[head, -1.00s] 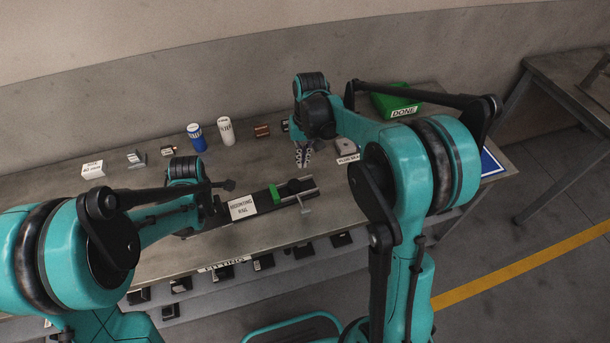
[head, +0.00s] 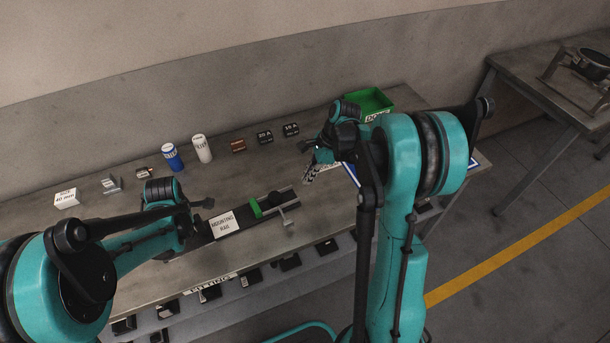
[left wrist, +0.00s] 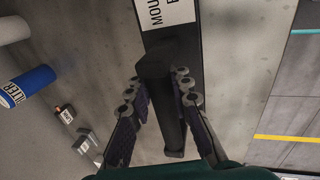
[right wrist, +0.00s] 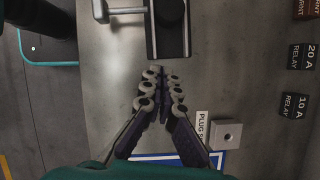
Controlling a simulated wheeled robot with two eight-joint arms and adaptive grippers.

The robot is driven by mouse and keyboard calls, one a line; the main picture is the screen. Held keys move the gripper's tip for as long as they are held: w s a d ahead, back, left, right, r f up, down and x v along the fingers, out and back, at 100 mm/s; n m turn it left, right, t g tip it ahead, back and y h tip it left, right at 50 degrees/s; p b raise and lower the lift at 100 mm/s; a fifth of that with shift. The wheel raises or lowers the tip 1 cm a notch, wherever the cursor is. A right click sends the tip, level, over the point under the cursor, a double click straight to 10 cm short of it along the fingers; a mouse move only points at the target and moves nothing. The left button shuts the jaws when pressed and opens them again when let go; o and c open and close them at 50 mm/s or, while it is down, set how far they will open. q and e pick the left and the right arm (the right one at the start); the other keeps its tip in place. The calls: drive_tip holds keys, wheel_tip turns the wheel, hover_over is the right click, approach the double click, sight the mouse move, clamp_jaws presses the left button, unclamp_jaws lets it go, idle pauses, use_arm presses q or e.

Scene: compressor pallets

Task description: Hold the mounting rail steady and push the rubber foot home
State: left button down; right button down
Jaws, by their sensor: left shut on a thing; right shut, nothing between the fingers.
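My right gripper (head: 309,178) is shut and empty, just off the rail's right end. Its contact with the bench cannot be told.
A T-shaped metal handle (head: 287,216) juts from the rail's front side. A silver block (right wrist: 226,133) and a blue-bordered sheet (right wrist: 165,158) lie near my right gripper. The green bin (head: 372,104) stands behind it. Cylinders (head: 202,148) and small parts line the back.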

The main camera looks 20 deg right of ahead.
sight(277, 199)
drive_tip(key=x, duration=0.6)
drive_tip(key=a, duration=0.3)
drive_tip(key=shift+w+a+f, duration=0.1)
drive_tip(key=shift+w+f, duration=0.2)
drive_tip(key=shift+f, duration=0.05)
drive_tip(key=shift+w+a, duration=0.15)
drive_tip(key=shift+a, duration=0.35)
drive_tip(key=shift+s+a, duration=0.2)
drive_tip(key=shift+a, duration=2)
drive_tip(key=shift+d, duration=0.45)
drive_tip(key=d, duration=0.3)
drive_tip(key=shift+s+d, duration=0.25)
drive_tip(key=shift+s, duration=0.1)
drive_tip(key=v, duration=1)
